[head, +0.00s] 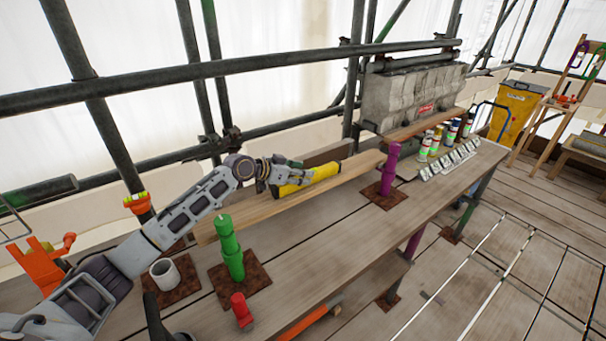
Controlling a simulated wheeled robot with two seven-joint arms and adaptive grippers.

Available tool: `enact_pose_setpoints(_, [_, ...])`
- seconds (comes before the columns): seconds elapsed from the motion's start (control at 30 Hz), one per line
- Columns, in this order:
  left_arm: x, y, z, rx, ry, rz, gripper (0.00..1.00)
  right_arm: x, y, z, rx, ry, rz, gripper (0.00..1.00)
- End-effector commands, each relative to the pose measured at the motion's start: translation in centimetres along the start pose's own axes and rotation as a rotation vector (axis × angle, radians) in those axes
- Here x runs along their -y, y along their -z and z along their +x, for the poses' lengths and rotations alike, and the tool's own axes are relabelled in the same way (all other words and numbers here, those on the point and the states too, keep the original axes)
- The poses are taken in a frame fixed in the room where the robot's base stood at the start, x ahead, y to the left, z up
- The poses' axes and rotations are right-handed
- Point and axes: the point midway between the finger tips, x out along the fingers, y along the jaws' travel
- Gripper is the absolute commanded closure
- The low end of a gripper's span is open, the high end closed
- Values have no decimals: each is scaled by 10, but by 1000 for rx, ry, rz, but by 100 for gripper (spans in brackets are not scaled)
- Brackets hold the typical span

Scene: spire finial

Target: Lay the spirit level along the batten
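The yellow spirit level (322,173) lies above the far part of the bench, roughly lengthwise with a long pale wooden batten (350,178). I cannot tell whether it touches the batten or is held just above it. My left gripper (284,178) reaches in from the left and is at the level's left end, its fingers closed around it. The gripper hides that end. The batten runs from behind my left forearm to the purple post. My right gripper is not recognisable; a dark shape at the bottom left edge is unclear.
A green post (231,250) and a purple post (389,170) stand on rusty plates. A white cup (165,273) and red piece (242,310) are near the front. Several bottles (436,140) and a stone block (412,97) are at the right. Scaffold rails (240,67) run behind.

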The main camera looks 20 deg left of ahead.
Motion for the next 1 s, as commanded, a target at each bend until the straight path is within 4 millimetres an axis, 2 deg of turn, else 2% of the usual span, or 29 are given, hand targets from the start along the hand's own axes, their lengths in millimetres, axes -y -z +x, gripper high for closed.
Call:
enact_pose_setpoints(0.5, [0,-1,-53,1,1,2,52,6,27,6,-32,5,6,60])
enact_pose_setpoints(0.8, [0,-1,-82,1,2,3,52,5,20,9,-24,5,6,60])
enact_pose_setpoints(1.0, [0,-1,-98,1,1,3,52,-5,9,10,-12,-6,1,60])
